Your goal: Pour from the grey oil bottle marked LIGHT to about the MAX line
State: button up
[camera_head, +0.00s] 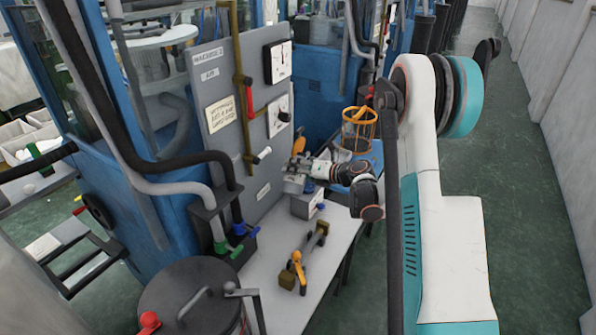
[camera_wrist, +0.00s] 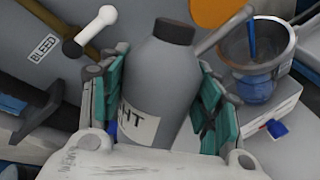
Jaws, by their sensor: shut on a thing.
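The grey bottle (camera_wrist: 160,80) stands between my gripper's teal pads in the wrist view. It has a black top (camera_wrist: 174,30) and a pale label (camera_wrist: 138,125) whose visible letters read "HT". My gripper (camera_wrist: 163,105) is shut on the bottle's body, one pad on each side. In the wrist view the bottle leans only slightly. A clear cup (camera_wrist: 232,55) with a grey rim is right of the bottle, apart from it, with blue inside; no MAX line is readable. In the head view my gripper (camera_head: 297,172) is beside the upright panel; the bottle is hard to make out there.
A grey panel (camera_head: 222,150) with gauges, a red-handled valve (camera_head: 249,100) and a white-knobbed lever (camera_wrist: 92,30) stands close behind. A small box (camera_head: 307,204) is below my gripper. Brass and orange items (camera_head: 298,270) lie on the bench (camera_head: 262,270). An orange wire basket (camera_head: 359,130) is behind.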

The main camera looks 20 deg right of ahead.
jog(key=shift+r, duration=0.15)
jog(key=shift+r+m, duration=0.3)
jog(key=shift+r+p, duration=0.1)
jog(key=shift+p, duration=0.2)
jog(key=shift+w+r+m+g, duration=0.1)
jog(key=shift+r+m+g, duration=0.2)
jog(key=shift+r+g, duration=0.1)
jog(key=shift+f, duration=0.1)
dwell(6.8)
